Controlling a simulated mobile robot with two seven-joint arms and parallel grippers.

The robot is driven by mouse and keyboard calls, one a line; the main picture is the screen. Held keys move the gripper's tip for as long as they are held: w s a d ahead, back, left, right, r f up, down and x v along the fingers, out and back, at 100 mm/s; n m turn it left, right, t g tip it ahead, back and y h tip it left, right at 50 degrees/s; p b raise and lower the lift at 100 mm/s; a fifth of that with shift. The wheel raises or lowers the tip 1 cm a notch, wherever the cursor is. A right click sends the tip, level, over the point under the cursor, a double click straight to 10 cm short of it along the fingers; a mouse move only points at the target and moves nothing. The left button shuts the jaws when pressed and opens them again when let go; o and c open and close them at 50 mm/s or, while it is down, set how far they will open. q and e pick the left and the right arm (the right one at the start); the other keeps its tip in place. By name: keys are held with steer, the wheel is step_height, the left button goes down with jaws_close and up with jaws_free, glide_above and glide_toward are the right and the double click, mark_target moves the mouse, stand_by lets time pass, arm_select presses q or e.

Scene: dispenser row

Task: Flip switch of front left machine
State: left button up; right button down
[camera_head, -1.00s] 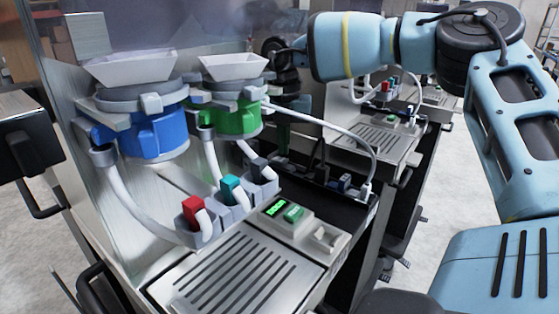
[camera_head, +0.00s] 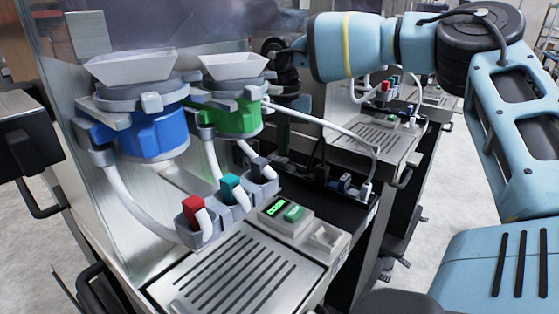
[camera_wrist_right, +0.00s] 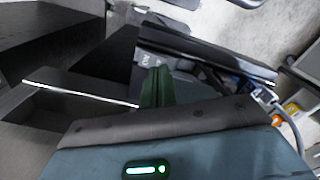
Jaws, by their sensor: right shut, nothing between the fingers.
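The nearest machine carries a blue dispenser (camera_head: 155,133) and a green dispenser (camera_head: 237,117) on a metal back panel. My right gripper (camera_head: 283,140) is behind and right of the green dispenser, pointing down towards the dark back part of this machine. In the right wrist view its greenish fingers (camera_wrist_right: 155,88) are together and empty, close to a dark grey panel (camera_wrist_right: 160,62) with small white marks. I cannot clearly make out the switch, nor whether the fingertips touch the panel. My left gripper is not clearly visible.
A slotted tray (camera_head: 235,275) lies in front. A white cable (camera_head: 340,130) arcs to the right. A similar machine (camera_head: 375,140) stands behind.

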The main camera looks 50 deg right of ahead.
mark_target(283, 159)
arm_select(q)
steer(key=shift+s+d+f+b, duration=0.15)
steer(key=shift+s+f+b, duration=0.1)
steer(key=shift+s+b, duration=0.05)
arm_select(e)
steer(key=shift+f, duration=0.4)
